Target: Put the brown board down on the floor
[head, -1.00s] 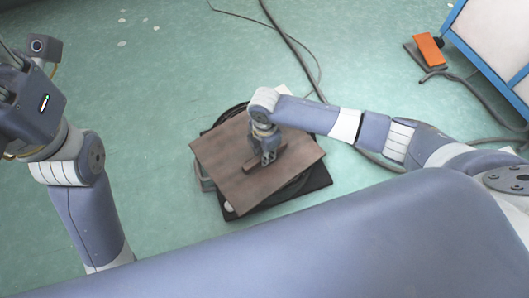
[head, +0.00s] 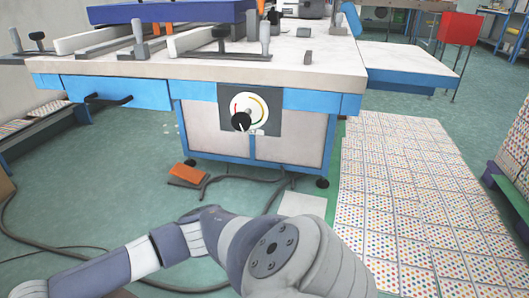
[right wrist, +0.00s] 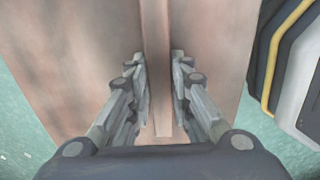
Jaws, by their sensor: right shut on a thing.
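In the right wrist view the brown board (right wrist: 80,50) fills most of the picture, with a narrow raised brown strip (right wrist: 156,22) along its middle. My right gripper (right wrist: 158,60) has a finger on each side of this strip and is shut on it. Green floor (right wrist: 14,135) shows past the board's edges; the gap between board and floor cannot be judged. In the head view my right arm reaches to the lower left, and its gripper is out of the picture. The left gripper is in neither current view.
A dark body with a yellow tube (right wrist: 287,50) lies close to the board's right edge. In the head view a workbench (head: 300,62) with a dial stands ahead. An orange pedal (head: 186,174) and cables lie before it.

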